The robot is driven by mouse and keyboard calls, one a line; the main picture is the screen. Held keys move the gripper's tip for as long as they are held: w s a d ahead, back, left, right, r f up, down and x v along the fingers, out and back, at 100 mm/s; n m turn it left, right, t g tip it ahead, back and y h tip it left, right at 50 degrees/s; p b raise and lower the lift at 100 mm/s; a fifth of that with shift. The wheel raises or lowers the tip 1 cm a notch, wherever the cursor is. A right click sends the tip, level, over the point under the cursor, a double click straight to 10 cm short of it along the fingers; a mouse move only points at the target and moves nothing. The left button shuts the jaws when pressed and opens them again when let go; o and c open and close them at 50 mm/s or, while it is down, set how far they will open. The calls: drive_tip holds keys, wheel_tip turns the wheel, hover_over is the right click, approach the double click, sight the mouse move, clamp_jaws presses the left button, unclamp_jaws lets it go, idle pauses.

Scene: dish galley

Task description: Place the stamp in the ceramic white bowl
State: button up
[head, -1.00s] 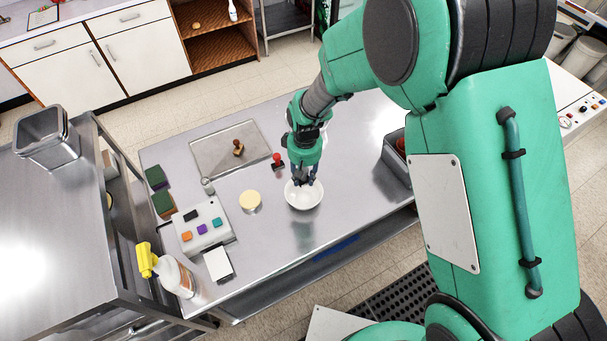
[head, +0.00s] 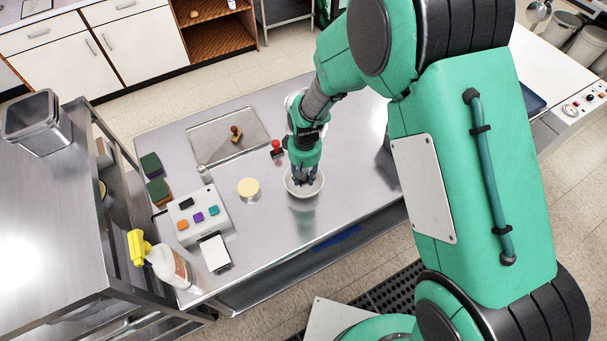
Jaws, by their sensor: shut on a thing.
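The white bowl (head: 290,190) stands upright on the steel table. My gripper (head: 304,181) points down into it, with its fingertips inside the rim. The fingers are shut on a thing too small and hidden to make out. A stamp with a red handle (head: 277,148) stands on the table just behind and left of the bowl. Another stamp with a brown wooden handle (head: 236,133) stands on the shallow metal tray (head: 205,140) further back. I cannot tell whether a stamp is between the fingers.
A pale round disc (head: 248,187) lies left of the bowl. Further left are a grey box with coloured buttons (head: 197,215), a white pad (head: 215,252), green sponges (head: 151,165) and a spray bottle (head: 168,266). The table in front of the bowl is clear.

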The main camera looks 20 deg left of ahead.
sight(303, 170)
drive_tip(key=shift+f, duration=0.2)
drive_tip(key=o, duration=1.2)
drive_tip(key=shift+r, duration=0.1)
drive_tip(key=shift+r+p, duration=1.75)
drive_tip(key=shift+r, duration=1.7)
